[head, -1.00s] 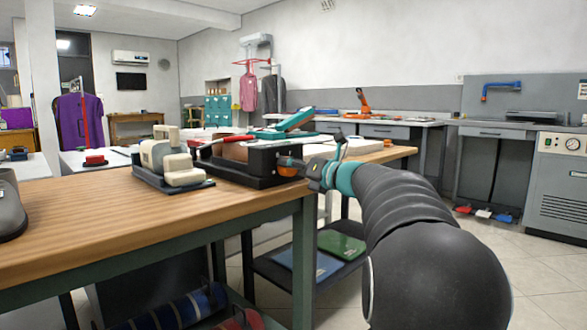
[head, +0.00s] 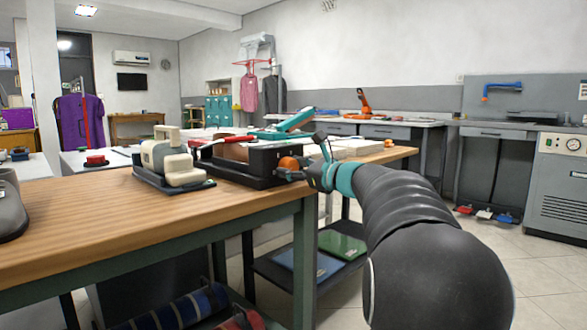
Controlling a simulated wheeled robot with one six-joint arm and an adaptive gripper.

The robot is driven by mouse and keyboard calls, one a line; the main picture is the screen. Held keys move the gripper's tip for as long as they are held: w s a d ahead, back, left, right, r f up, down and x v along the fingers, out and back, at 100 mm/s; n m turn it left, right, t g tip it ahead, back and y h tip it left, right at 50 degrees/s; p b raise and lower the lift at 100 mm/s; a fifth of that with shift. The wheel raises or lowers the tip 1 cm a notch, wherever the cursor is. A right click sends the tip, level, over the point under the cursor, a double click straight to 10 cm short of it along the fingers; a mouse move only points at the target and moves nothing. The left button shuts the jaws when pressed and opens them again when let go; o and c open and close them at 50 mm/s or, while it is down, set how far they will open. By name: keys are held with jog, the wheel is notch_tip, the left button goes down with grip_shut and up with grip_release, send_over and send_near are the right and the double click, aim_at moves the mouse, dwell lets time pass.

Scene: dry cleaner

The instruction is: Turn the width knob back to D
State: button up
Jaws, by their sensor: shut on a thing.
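The width knob (head: 288,163) is orange and sits on the right end of a black machine (head: 262,163) on the wooden table. My gripper (head: 302,171) reaches it from the right and is shut on the knob. The fingertips are small and dark here, and they hide part of the knob. Any letter marks around the knob, including D, are too small to read.
A lower shelf holds a green folder (head: 342,245) and a blue one (head: 309,263).

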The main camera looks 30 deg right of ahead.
jog(key=shift+n, duration=0.9)
jog(key=o, duration=1.2)
jog(key=shift+c, duration=0.2)
jog(key=v, duration=1.2)
